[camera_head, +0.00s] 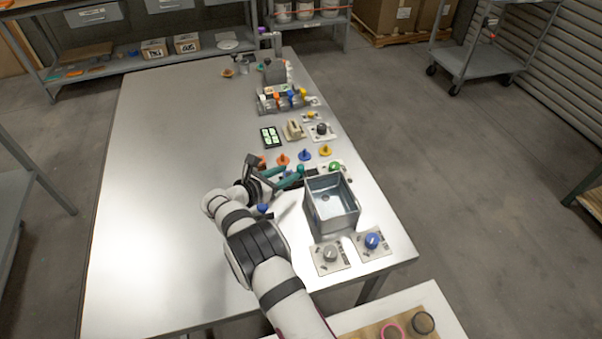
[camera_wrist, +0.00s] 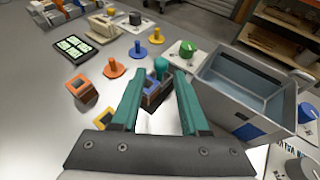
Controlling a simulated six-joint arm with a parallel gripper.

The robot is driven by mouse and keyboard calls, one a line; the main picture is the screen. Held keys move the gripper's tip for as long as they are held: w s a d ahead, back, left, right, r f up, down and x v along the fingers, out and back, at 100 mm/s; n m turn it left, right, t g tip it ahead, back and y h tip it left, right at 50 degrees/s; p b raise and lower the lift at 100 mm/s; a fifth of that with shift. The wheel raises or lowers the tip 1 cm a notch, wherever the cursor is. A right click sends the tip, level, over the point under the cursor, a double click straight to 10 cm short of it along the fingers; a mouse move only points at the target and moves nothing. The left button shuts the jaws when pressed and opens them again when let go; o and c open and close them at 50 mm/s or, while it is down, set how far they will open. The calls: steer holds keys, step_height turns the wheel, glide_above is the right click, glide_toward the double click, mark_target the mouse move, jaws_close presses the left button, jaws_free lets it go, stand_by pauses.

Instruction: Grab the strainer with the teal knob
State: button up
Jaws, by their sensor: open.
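A teal knob (camera_wrist: 160,65) shows in the wrist view, straight ahead between the tips of my gripper's teal fingers. The strainer's lower part is mostly hidden behind a small dark block with blue edges (camera_wrist: 152,96), and I cannot tell its shape. My gripper (camera_wrist: 158,78) is open, one finger on each side of the knob and block. Whether a finger touches either cannot be told. In the head view my gripper (camera_head: 291,174) is low over the table, left of the metal bin; the knob is hard to separate from the teal fingers there.
Orange (camera_wrist: 113,68), blue (camera_wrist: 137,50) and yellow (camera_wrist: 155,35) knobbed pieces stand in a row beyond. A green dial (camera_wrist: 187,48) sits behind. The open metal bin (camera_head: 331,228) stands close on the right. Small orange-edged (camera_wrist: 80,86) and yellow-edged blocks lie left. The table's left side is clear.

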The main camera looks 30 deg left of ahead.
mark_target(298, 169)
steer(key=x, duration=0.5)
steer(key=shift+d+f, duration=0.1)
jaws_close()
